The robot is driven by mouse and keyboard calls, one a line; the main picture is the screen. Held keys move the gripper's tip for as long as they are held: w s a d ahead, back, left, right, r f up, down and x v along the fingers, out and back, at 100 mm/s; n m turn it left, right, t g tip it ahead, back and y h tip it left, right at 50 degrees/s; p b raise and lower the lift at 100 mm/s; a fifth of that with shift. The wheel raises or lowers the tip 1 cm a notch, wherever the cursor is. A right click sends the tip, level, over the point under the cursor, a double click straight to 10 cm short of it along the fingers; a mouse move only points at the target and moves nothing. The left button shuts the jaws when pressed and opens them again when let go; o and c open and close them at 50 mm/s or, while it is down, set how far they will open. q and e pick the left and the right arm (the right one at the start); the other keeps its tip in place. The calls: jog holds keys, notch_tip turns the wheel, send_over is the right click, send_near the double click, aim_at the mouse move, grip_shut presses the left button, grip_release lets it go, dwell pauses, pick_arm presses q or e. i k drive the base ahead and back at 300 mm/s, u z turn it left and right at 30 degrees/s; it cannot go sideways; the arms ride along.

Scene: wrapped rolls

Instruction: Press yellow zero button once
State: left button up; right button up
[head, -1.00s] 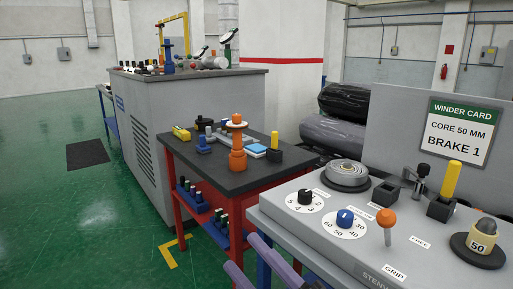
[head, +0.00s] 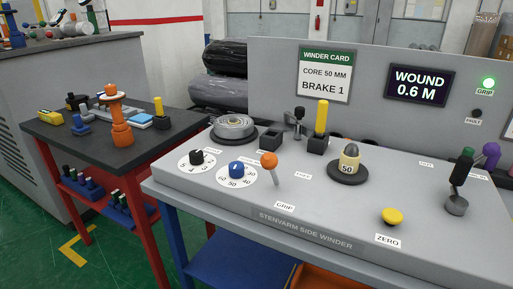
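The yellow zero button (head: 392,216) is a round domed cap near the front right of the grey winder panel (head: 330,205). A white ZERO label (head: 387,240) lies just in front of it. Nothing covers the button, and I cannot tell from this view whether it is pressed down. The display (head: 420,83) behind the panel reads WOUND 0.6 M. Neither of my grippers is in view.
An orange-knobbed GRIP lever (head: 269,161), a core marked 50 (head: 349,163) and a black-handled crank (head: 461,180) stand on the panel. A green GRIP light (head: 488,83) is lit. A dark side table (head: 85,140) with tools stands left.

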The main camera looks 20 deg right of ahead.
aim_at(392, 216)
jog(key=z, duration=1.7)
